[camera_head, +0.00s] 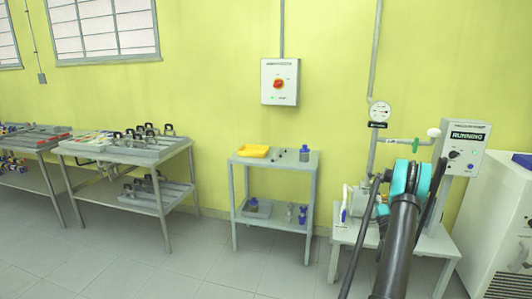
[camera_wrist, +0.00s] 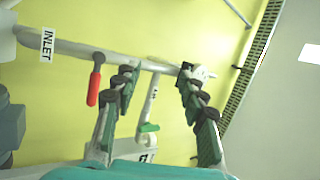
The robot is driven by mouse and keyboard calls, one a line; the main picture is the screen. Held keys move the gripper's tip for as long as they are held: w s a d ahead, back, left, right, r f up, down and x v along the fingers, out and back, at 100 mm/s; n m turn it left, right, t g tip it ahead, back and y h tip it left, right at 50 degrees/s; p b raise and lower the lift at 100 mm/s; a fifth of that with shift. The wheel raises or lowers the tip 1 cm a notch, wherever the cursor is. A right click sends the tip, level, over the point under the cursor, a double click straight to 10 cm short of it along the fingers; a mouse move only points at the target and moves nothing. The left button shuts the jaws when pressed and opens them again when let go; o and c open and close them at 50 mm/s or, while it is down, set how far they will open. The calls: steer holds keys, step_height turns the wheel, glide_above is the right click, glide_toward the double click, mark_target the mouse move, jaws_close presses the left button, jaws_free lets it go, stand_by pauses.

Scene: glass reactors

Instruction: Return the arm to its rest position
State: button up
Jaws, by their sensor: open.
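My gripper (camera_wrist: 157,74) is open in the wrist view, its two green-padded fingers spread apart with nothing held between them. Behind the fingers runs a pale pipe (camera_wrist: 60,46) labelled INLET, with a red lever (camera_wrist: 94,86) left of the fingers. In the head view my dark arm with turquoise joints rises at the right, in front of the pump stand (camera_head: 436,241). The gripper itself cannot be made out there.
A white cabinet (camera_head: 495,225) is at the far right. The floor in front is clear.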

steer(key=s+a+r+n+g+y, duration=0.2)
steer(key=a+r+n+g+y, duration=0.1)
steer(key=a, duration=0.5)
steer(key=s+a+r+n+g+y, duration=0.1)
steer(key=a+r+n+g+y, duration=0.15)
steer(key=a, duration=0.65)
steer(key=s+a+r+n+g+y, duration=0.2)
steer(key=a+n+g+y, duration=0.15)
steer(key=a, duration=0.45)
steer(key=s+a+f+n+g+h, duration=0.25)
steer(key=s+a+g, duration=0.25)
steer(key=s+a, duration=0.7)
steer(key=s+d+f+n+g+h, duration=0.1)
steer(key=s+d+f+h, duration=0.1)
steer(key=s, duration=0.8)
steer(key=s+d+f+n+g+h, duration=0.1)
steer(key=s+f+g+h, duration=0.1)
steer(key=s, duration=0.8)
steer(key=s+d+f+n+g+h, duration=0.1)
steer(key=s+d+f+g+h, duration=0.1)
steer(key=s, duration=0.8)
steer(key=shift+s+d+f+h, duration=0.3)
steer(key=shift+f+h, duration=0.55)
steer(key=shift+f, duration=0.55)
steer(key=shift+c, duration=0.3)
